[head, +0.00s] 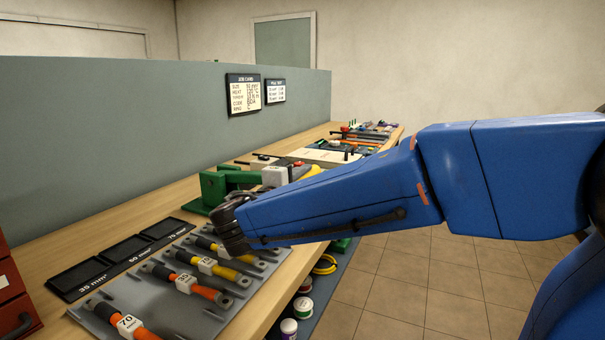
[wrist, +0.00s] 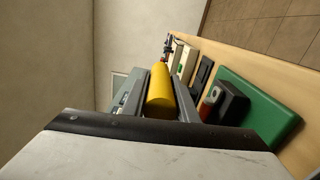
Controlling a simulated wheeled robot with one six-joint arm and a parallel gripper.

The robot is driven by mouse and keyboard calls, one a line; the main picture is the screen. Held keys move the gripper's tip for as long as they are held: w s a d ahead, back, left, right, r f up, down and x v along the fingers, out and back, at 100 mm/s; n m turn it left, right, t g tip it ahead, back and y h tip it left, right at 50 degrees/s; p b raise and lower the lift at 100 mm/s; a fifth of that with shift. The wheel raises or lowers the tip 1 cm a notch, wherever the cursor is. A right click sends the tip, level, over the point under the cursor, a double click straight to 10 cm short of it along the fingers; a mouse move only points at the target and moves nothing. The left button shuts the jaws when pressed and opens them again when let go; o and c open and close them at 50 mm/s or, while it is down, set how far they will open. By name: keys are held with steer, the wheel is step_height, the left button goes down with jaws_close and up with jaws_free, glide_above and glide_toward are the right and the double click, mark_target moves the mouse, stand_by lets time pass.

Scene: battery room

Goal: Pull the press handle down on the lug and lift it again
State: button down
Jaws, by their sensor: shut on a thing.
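The green press (head: 218,186) stands on the bench, partly behind my arm in the head view. Its yellow handle (head: 315,168) shows just beyond my pale gripper body (head: 276,176). In the wrist view the yellow handle grip (wrist: 160,92) lies between the two fingers of my gripper (wrist: 160,76), which is shut on it. The green press base (wrist: 262,110) with a dark block (wrist: 232,101) lies to the right of the fingers in that view. A small reddish part shows beside the block. I cannot make out a lug in the press.
A grey tray (head: 120,297) with several labelled cables lies in front of the press. Black size bins (head: 78,277) stand left of it and a red cabinet (head: 10,290) at the near left. A grey partition (head: 110,130) backs the bench. Tools lie farther along. Floor is clear at right.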

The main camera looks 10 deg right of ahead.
steer(key=shift+f, duration=0.1)
steer(key=c, duration=1.4)
jaws_free()
steer(key=shift+a, duration=0.1)
steer(key=v, duration=1.7)
steer(key=shift+s+a, duration=0.1)
steer(key=shift+a, duration=0.05)
